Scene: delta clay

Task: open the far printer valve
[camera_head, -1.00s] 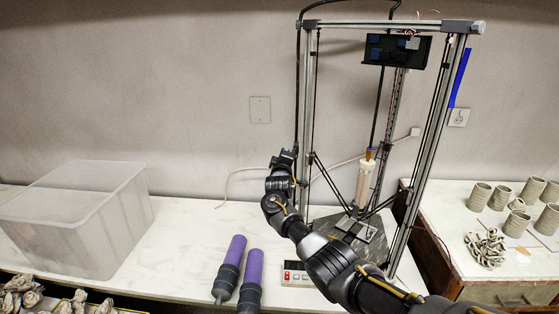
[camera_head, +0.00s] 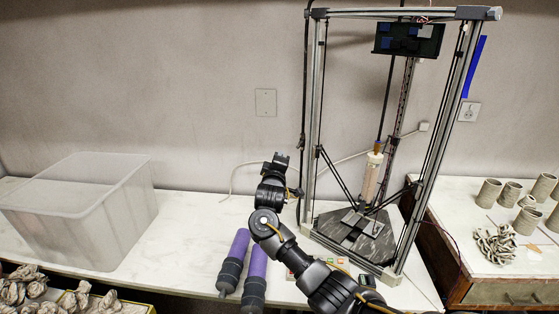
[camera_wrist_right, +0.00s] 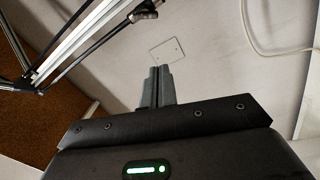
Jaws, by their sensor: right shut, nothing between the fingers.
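The clay printer (camera_head: 391,14) is a tall metal frame with a clear clay cylinder (camera_head: 371,178) inside. A black hose (camera_head: 305,100) runs down beside its left post. I cannot make out the valve clearly in either current view. My right gripper (camera_head: 280,158) is shut and empty, pointing up just left of the left post, apart from it. In the right wrist view its fingers (camera_wrist_right: 160,72) are together, with the wall behind and printer rods (camera_wrist_right: 85,38) at upper left. My left gripper is not in view.
A translucent bin (camera_head: 85,215) stands on the left of the white table. Two purple-and-grey cartridges (camera_head: 238,250) lie near my right arm. Clay cups (camera_head: 489,192) stand on the right-hand cabinet. The wall behind the gripper has a blank plate (camera_head: 265,102).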

